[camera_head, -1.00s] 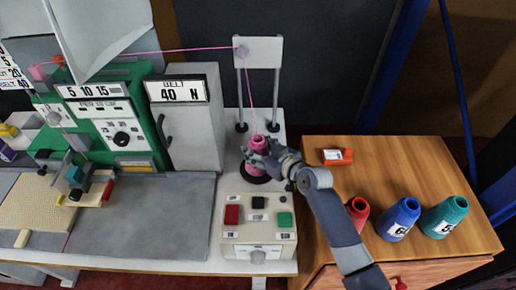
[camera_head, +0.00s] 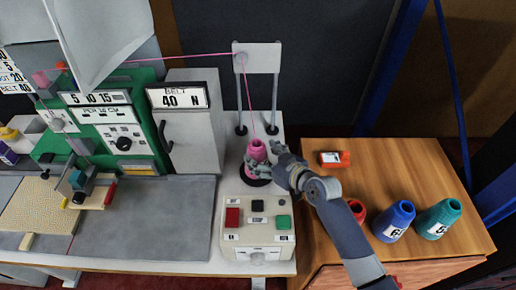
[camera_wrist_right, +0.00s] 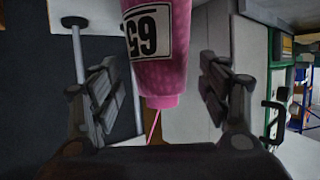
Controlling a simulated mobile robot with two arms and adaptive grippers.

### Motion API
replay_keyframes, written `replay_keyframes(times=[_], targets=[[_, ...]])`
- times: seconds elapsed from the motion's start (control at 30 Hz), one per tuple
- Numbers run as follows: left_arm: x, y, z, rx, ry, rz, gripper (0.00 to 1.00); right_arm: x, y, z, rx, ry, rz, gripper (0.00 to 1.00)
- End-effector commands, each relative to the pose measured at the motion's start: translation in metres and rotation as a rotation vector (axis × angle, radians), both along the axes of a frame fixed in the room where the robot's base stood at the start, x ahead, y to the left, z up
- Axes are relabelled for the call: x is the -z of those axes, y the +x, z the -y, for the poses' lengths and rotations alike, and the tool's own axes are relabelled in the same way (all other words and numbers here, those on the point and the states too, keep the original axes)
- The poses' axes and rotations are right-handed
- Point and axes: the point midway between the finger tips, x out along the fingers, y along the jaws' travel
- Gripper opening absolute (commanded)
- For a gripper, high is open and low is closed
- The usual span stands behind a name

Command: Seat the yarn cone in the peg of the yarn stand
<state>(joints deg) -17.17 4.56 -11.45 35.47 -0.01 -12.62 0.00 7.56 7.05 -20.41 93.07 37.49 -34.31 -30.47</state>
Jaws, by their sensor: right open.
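The pink yarn cone (camera_head: 257,151) stands upright over the black round base (camera_head: 257,181) of the yarn stand. The peg is hidden inside it. A pink thread runs from its top up to the guide plate (camera_head: 259,58). My right gripper (camera_head: 261,157) is open, with its fingers apart around the cone's side. In the right wrist view the cone (camera_wrist_right: 163,72), with its label reading 65, shows between the open fingers (camera_wrist_right: 166,98), with visible gaps on both sides. My left gripper is not in view.
A control box (camera_head: 257,228) with red, black and green buttons stands in front of the stand. A grey cabinet (camera_head: 193,125) stands left. On the wooden cabinet (camera_head: 385,165) at right are red (camera_head: 357,210), blue (camera_head: 395,222) and teal (camera_head: 438,219) cones and an orange object (camera_head: 334,159).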

Motion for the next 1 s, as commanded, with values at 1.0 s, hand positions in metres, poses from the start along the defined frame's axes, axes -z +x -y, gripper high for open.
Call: replay_keyframes(times=[1.0], targets=[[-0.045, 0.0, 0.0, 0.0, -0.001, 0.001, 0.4, -0.032, -0.062, 0.047, 0.0, 0.0, 0.0, 0.7]])
